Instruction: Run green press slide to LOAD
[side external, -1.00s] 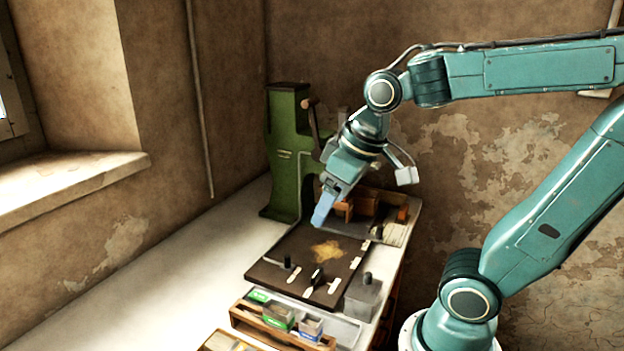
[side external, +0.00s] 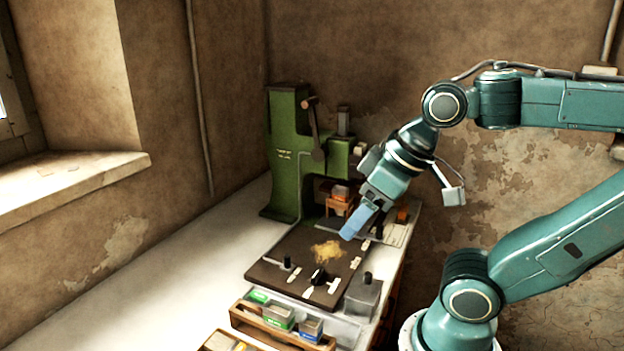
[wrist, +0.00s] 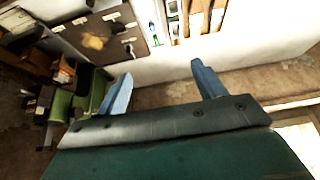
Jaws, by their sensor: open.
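The green press (side external: 288,155) stands upright at the far end of the bench. A crank with a brown grip (side external: 310,103) is on its upper part. Its green parts also show at the left of the wrist view (wrist: 60,105). The LOAD mark is too small to read. My gripper (side external: 352,226) is in front of the press to the right, above the far right part of a dark board (side external: 300,243), and touches nothing that I can see. In the wrist view its blue fingers (wrist: 162,86) are wide apart and empty.
The dark board carries a yellowish patch, black knobs and white labels. A grey block with a black knob (side external: 363,296) stands at its right corner. A wooden tray of small boxes (side external: 282,328) lies in front. The bench's left side (side external: 190,265) is clear.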

